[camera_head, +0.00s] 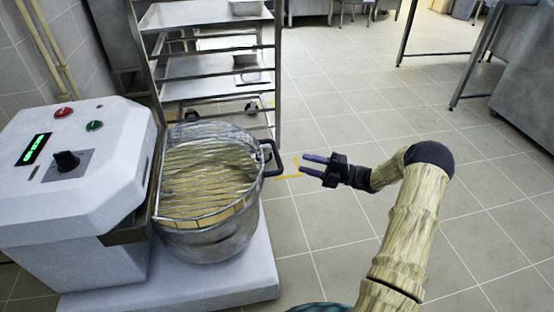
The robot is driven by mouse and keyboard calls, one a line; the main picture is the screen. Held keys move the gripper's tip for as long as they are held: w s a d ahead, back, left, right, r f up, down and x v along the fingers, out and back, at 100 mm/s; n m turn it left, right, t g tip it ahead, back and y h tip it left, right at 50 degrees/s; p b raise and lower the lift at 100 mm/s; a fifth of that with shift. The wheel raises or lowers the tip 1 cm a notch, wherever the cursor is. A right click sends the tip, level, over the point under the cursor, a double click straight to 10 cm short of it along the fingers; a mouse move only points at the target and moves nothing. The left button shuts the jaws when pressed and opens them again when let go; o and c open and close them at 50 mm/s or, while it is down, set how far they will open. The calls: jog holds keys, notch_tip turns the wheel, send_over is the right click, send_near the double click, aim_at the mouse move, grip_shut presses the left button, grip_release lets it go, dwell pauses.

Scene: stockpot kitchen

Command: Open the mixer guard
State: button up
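The mixer (75,150) stands at the left, with a white body and a control panel. Its wire guard (205,168) lies over the top of the round metal bowl (215,235) and covers it. A black handle (276,158) sticks out at the right of the guard and bowl rim. My gripper (302,165) is just right of this handle, its two fingers pointing left toward it. The fingers are apart with nothing visible between them. A small gap shows between fingertips and handle; their exact distance in depth I cannot tell.
A metal tray rack (215,66) stands behind the mixer, close to the bowl. The mixer's white base (245,283) juts out under the bowl. Tiled floor (345,225) is clear around my arm. Steel tables (525,60) stand at the back right.

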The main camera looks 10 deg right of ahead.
aim_at(277, 154)
jog(key=b+x, duration=0.3)
jog(key=x, duration=0.6)
jog(key=shift+w+a+b, duration=0.1)
jog(key=shift+a+b, duration=0.2)
jog(key=shift+a, duration=0.1)
jog(key=shift+w+a+r, duration=0.15)
jog(key=shift+w+a, duration=0.05)
jog(key=shift+a, duration=0.15)
grip_shut()
